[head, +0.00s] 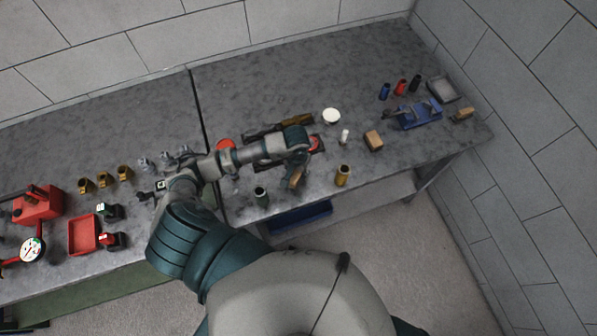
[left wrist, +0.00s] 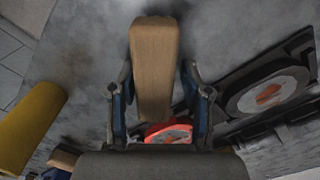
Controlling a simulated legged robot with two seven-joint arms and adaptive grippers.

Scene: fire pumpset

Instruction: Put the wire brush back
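A wooden block-like piece (head: 296,178), which may be the wire brush's handle, shows just in front of my left gripper (head: 297,160) over the right-hand bench. In the left wrist view it is a pale wooden bar (left wrist: 153,65) between the two fingers of my left gripper (left wrist: 157,85). A narrow gap shows at the right finger, so the fingers look open around it. No bristles are visible. Another wooden block (head: 373,140) lies further right, and a small tan wooden piece (head: 462,115) lies near the bench's right end. My right gripper is not in view.
A brass cylinder (head: 342,175) stands close right of my gripper. A blue fixture (head: 417,114), grey tray (head: 442,89) and several coloured cylinders are at the right. The bench's back (head: 270,70) is clear.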

